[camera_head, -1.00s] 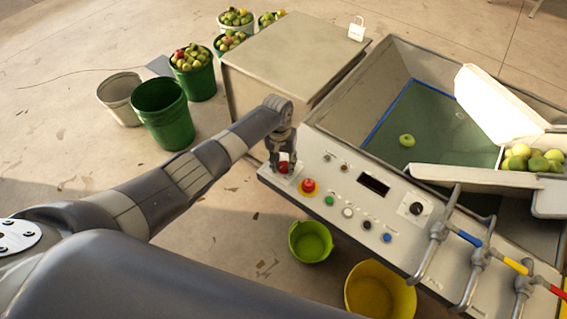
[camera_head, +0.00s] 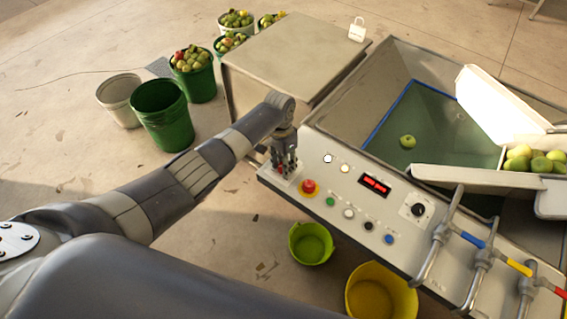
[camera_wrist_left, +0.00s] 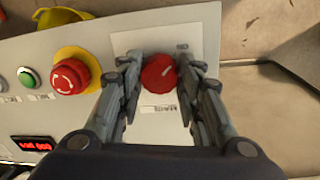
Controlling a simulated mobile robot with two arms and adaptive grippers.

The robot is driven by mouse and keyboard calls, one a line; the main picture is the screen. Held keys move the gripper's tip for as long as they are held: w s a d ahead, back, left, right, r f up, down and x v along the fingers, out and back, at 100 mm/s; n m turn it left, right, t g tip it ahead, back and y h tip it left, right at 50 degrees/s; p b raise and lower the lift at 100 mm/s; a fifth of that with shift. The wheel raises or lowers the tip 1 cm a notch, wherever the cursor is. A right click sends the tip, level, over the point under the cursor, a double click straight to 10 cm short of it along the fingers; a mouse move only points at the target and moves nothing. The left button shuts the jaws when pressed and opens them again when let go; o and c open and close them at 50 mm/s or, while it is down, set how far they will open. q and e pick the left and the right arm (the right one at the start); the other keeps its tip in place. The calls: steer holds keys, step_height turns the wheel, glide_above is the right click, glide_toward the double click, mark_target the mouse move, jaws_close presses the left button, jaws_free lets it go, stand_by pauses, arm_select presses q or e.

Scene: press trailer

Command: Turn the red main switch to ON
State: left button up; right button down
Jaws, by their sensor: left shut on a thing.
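The red main switch (camera_wrist_left: 158,73) is a round knob on a pale plate at the end of the control panel (camera_head: 345,211). My left gripper (camera_wrist_left: 157,80) is shut on the knob, one finger on each side. In the head view the left gripper (camera_head: 284,166) stands over the plate and its fingers hide the knob. The panel's display (camera_head: 374,185) is lit red. My right gripper is not in view.
A red emergency stop on a yellow ring (camera_head: 309,187) sits close beside the switch, with a green button (camera_head: 330,202) beyond it. A steel box (camera_head: 290,60) stands behind my gripper. Green (camera_head: 311,243) and yellow (camera_head: 381,292) buckets stand on the floor in front.

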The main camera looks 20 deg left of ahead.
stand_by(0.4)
arm_select(q)
steer(key=o, duration=1.1)
steer(key=shift+c, duration=0.2)
steer(key=shift+r, duration=0.1)
step_height(320, 180, up, 12)
steer(key=shift+w+a, duration=0.25)
steer(key=shift+a, duration=0.1)
steer(key=shift+f, duration=0.2)
